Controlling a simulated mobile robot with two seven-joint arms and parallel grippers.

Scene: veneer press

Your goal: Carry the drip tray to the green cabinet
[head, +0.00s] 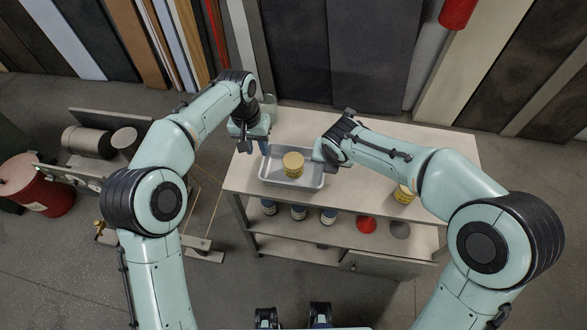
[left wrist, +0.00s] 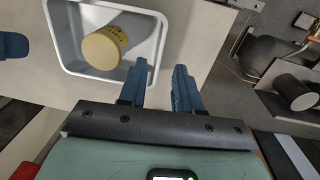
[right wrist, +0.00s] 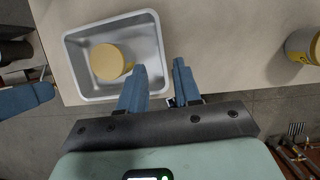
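The drip tray (head: 307,182) is a shallow pale grey tray on the bench top, with a yellow tin (head: 293,165) standing in it. The tray also shows in the left wrist view (left wrist: 66,60) and the right wrist view (right wrist: 80,75). My left gripper (head: 261,149) is at the tray's left end. Its fingers (left wrist: 162,80) are apart, one over the tray and one outside its wall. My right gripper (head: 322,160) is at the right end, its fingers (right wrist: 160,78) apart on either side of that wall. I cannot clearly identify the green cabinet.
The tray sits on a pale bench (head: 440,150) with a lower shelf of several tins. Another yellow tin (head: 404,193) stands right on the bench top. A red drum (head: 38,183) and a low machine (head: 88,142) stand left. Tall panels line the back.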

